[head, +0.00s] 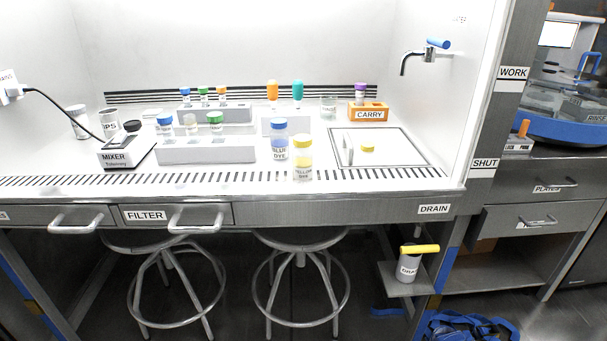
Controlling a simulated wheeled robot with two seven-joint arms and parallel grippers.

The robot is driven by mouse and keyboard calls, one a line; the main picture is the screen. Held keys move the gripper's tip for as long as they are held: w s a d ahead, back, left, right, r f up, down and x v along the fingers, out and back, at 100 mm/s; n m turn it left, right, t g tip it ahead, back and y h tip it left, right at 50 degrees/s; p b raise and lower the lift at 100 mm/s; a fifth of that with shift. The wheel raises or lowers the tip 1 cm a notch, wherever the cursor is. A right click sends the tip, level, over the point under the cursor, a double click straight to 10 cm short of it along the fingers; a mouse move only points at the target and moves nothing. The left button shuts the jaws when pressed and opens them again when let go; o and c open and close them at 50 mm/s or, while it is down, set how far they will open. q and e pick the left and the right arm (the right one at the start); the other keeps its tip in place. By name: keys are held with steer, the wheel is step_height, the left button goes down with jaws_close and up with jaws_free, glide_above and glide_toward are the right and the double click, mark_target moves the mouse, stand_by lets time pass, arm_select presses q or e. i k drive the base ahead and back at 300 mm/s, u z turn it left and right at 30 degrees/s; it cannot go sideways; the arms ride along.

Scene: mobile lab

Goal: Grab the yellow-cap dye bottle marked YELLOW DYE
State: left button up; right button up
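The yellow-cap dye bottle (303,160) marked YELLOW DYE stands upright near the front edge of the white hood worktop. Its label is small but partly readable. The blue-cap bottle marked BLUE DYE (279,142) stands close behind it to the left. A small loose yellow cap or disc (367,149) lies on the drain tray to its right. Neither of my grippers is in the head view.
White racks with capped vials (205,150) stand left of the bottles, and the mixer (125,152) is further left. A drain tray (415,158) and orange CARRY holder (368,111) are at right. A slotted grille runs along the front edge. Stools (300,240) stand below.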

mark_target(302, 158)
steer(key=k, duration=0.6)
steer(key=u, duration=0.65)
steer(key=i, duration=1.45)
steer(key=z, duration=0.7)
